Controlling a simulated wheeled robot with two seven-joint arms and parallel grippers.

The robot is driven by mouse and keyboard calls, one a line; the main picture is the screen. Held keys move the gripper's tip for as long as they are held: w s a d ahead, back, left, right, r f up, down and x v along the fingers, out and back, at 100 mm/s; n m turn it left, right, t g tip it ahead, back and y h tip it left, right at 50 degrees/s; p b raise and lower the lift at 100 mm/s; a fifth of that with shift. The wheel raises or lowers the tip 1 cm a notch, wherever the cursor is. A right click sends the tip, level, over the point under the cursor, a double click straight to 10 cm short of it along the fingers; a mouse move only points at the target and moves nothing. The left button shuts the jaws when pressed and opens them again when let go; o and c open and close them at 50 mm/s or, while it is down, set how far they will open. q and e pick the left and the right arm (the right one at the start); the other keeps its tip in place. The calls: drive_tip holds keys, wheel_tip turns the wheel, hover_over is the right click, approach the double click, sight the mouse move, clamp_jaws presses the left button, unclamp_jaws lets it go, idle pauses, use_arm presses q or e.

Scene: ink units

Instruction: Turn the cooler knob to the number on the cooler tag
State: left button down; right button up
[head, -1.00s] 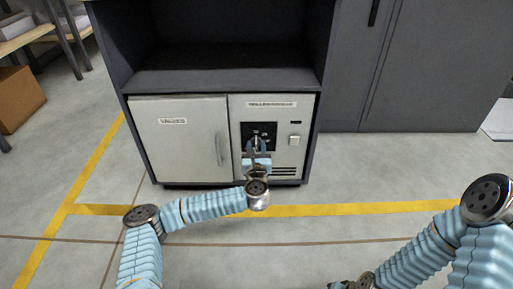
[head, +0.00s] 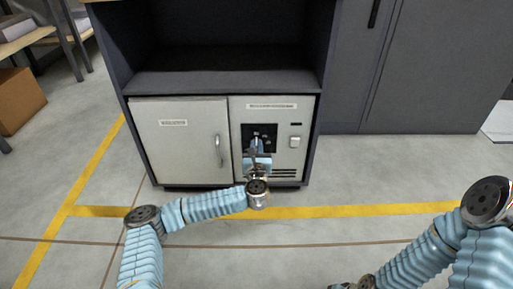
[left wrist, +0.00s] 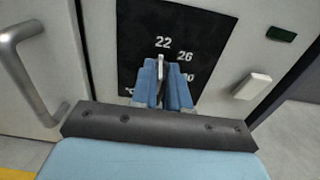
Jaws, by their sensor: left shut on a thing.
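The cooler's black dial panel (head: 271,130) is on the right half of the low cabinet, and it fills the middle of the left wrist view (left wrist: 205,22). White numbers 22 and 26 are readable there; a lower number is partly hidden by a finger. My left gripper (head: 258,148) is at the panel. In the left wrist view its blue fingers (left wrist: 164,82) are shut on the slim pale knob (left wrist: 161,66), whose upper end stands just below the 22. No readable number shows on a cooler tag. My right gripper is out of view.
A pale label strip (head: 271,105) above the dial is too small to read. A white switch (head: 295,142) is right of the dial, and vent slots lie below it. The left door (head: 180,145) has a vertical handle (head: 219,151). The floor in front is clear.

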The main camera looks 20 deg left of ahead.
use_arm(q)
drive_tip(key=shift+r+m, duration=0.15)
drive_tip(key=shift+m, duration=0.15)
drive_tip(key=shift+w+m+p, duration=0.1)
drive_tip(key=shift+m+p, duration=0.4)
drive_tip(key=m, duration=0.1)
drive_tip(key=m+p, duration=0.1)
drive_tip(key=shift+w+d+m, duration=0.1)
drive_tip(key=shift+d+m, duration=0.15)
drive_tip(key=shift+m, duration=0.05)
drive_tip(key=shift+w+d+f+m+p, duration=0.1)
drive_tip(key=shift+d+f+m+p, duration=0.2)
drive_tip(key=shift+m, duration=2)
drive_tip(key=shift+w+d+f+m+p, duration=0.1)
drive_tip(key=shift+f+m+p, duration=0.25)
drive_tip(key=shift+m, duration=1.95)
drive_tip(key=shift+d+f+m+p, duration=0.2)
drive_tip(key=shift+m+p, duration=0.25)
drive_tip(key=shift+m, duration=1.85)
